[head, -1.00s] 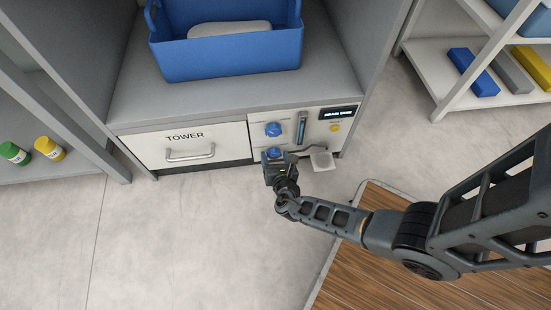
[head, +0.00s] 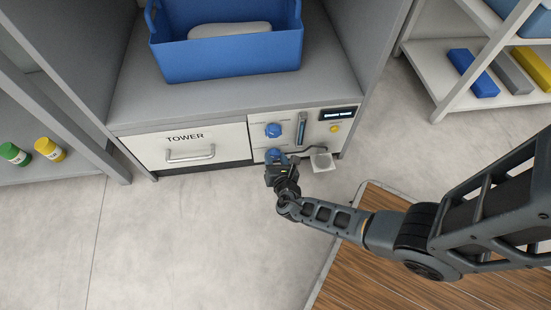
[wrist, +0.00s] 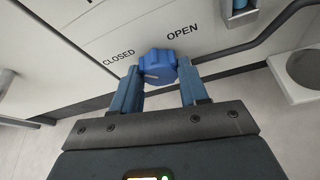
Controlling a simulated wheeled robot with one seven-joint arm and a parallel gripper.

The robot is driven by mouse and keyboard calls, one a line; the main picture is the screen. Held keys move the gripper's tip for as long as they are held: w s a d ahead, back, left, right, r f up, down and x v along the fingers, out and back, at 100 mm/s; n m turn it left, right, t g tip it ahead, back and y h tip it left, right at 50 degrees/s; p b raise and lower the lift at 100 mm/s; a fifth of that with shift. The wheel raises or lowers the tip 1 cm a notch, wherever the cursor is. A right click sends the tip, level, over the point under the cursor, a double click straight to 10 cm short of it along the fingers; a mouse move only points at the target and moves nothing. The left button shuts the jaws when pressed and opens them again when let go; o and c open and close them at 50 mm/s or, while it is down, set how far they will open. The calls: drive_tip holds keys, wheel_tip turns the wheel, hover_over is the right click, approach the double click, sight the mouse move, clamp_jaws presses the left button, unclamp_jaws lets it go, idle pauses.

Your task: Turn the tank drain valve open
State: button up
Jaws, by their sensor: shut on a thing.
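The drain valve is a blue knob (wrist: 158,64) low on the white front panel. In the wrist view, CLOSED is printed to its left and OPEN to its upper right. A pale line shows on the knob's near face, but I cannot tell which label it lines up with. My gripper (wrist: 159,72) has its two blue fingers on either side of the knob, shut on it. In the head view, my gripper (head: 278,167) is at the lower knob (head: 275,155), which it partly hides.
Another blue knob (head: 273,130), a level gauge (head: 301,128), a small display (head: 338,115) and a yellow button (head: 335,128) are on the panel above. A pipe spout and pale cup (head: 322,162) stand just right. The TOWER drawer (head: 190,147) is left. Open floor lies in front.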

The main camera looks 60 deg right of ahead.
drive_tip(key=m+t, duration=0.1)
drive_tip(key=m, duration=0.1)
drive_tip(key=m+t+y, duration=0.1)
drive_tip(key=m+t, duration=0.1)
drive_tip(key=shift+s+f+m, duration=0.2)
drive_tip(key=shift+m, duration=0.2)
drive_tip(key=shift+d+f+m+t, duration=0.15)
drive_tip(key=shift+m+t, duration=0.45)
drive_tip(key=shift+m, duration=0.5)
drive_tip(key=shift+m+t+y, duration=0.3)
drive_tip(key=shift+m+t, duration=0.1)
drive_tip(key=shift+m, duration=0.2)
drive_tip(key=shift+s+d+m, duration=0.1)
drive_tip(key=shift+s+m, duration=0.05)
drive_tip(key=shift+m, duration=0.65)
drive_tip(key=o, duration=1.1)
drive_tip(key=shift+c, duration=0.2)
